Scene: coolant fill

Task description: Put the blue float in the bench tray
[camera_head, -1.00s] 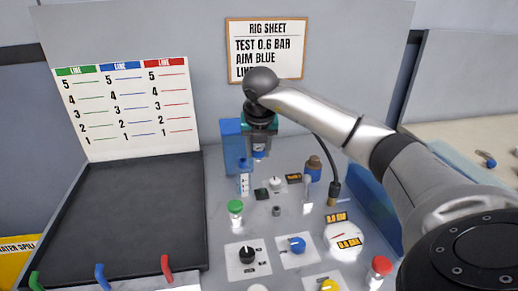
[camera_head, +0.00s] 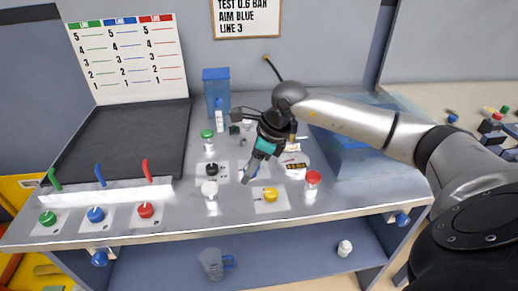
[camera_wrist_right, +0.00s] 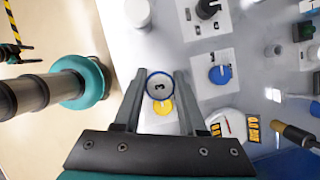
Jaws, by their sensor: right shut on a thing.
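My right gripper (camera_head: 251,172) is shut, pointing down over the front half of the bench. In the right wrist view, its fingers (camera_wrist_right: 160,88) close around a round piece with a blue rim and a "3" on its top, which looks like the blue float (camera_wrist_right: 160,85). In the head view, only a little blue shows at the fingertips; the fingers hide most of it. A blue box-like tray (camera_head: 345,160) stands at the right end of the bench, apart from the gripper and partly behind my right arm.
A tall blue block (camera_head: 217,90) stands at the back. A dark panel (camera_head: 130,140) lies at the left, with coloured levers in front.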

